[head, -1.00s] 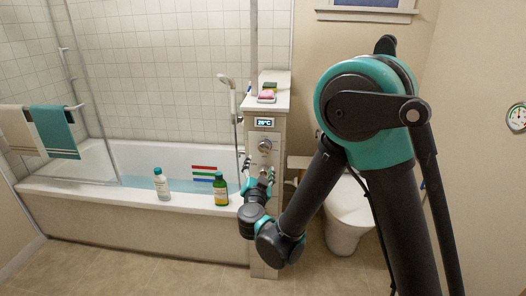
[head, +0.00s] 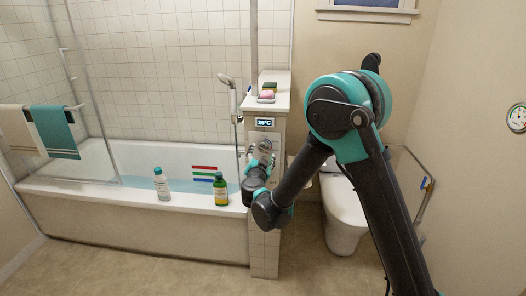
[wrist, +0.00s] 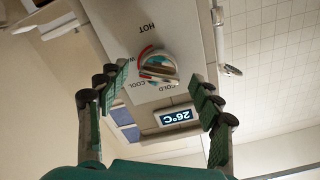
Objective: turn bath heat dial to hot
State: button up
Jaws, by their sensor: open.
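The bath heat dial (wrist: 157,66) is on the front panel of the tiled pillar, upside down in the wrist view. It is a round knob with a coloured ring, and HOT, COOL and COLD are printed around it. A display (wrist: 177,116) beside it reads 26°C; it also shows in the head view (head: 264,122). My gripper (wrist: 159,76) is open, with one finger to each side of the dial and nothing between the pads in clear contact. In the head view, my gripper (head: 263,157) is in front of the panel and largely hides the dial.
A white bottle (head: 161,184) and a green bottle (head: 220,189) stand on the bathtub rim (head: 120,193), left of my gripper. A pink soap (head: 266,94) lies on the pillar top. The toilet (head: 344,215) is to the right. The floor in front is clear.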

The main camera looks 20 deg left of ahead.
aim_at(262, 151)
jog(key=shift+x, duration=1.7)
jog(key=c, duration=1.2)
jog(key=shift+m, duration=0.3)
jog(key=m, duration=0.5)
jog(key=shift+r, duration=0.1)
jog(key=m, duration=0.6)
jog(key=shift+s, duration=0.1)
jog(key=shift+m, duration=0.4)
